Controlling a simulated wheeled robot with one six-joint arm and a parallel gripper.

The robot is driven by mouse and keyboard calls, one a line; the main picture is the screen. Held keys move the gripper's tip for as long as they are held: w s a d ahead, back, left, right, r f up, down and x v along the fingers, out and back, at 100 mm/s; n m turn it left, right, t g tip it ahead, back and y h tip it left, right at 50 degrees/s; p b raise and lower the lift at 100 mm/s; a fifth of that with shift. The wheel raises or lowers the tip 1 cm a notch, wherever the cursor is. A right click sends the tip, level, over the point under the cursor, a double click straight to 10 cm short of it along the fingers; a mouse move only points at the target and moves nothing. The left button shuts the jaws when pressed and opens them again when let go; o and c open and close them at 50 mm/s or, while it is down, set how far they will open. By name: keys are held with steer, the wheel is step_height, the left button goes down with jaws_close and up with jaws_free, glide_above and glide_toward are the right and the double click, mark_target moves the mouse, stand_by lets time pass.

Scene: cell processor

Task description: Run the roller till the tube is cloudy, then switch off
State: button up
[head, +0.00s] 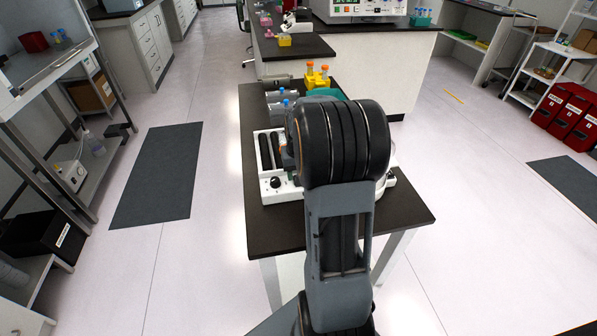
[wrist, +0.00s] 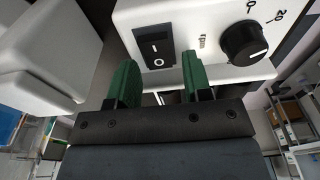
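The white roller (head: 272,189) with dark rollers sits on the black-topped bench, partly hidden behind my arm. Its front panel fills the top of the wrist view (wrist: 205,28). The panel carries a black rocker switch (wrist: 153,46) marked I and O and a black knob (wrist: 246,43) with a white line and a printed scale. I cannot tell which side of the rocker is pressed. My gripper (wrist: 161,75) has green fingers, apart with nothing between them, just in front of and below the switch. I cannot make out a tube on the rollers, nor any cloudiness.
A yellow rack (head: 317,78) with orange-capped tubes and a grey rack with blue-capped tubes (head: 283,103) stand behind the roller. Another white machine body (wrist: 45,50) is close at the left in the wrist view. The bench's front right corner (head: 408,212) is bare.

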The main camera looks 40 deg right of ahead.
steer(key=shift+o, duration=0.3)
step_height(320, 180, up, 14)
steer(key=s+p, duration=0.1)
steer(key=shift+a, duration=0.3)
steer(key=shift+s+f, duration=0.15)
steer(key=shift+s, duration=0.05)
stand_by(0.5)
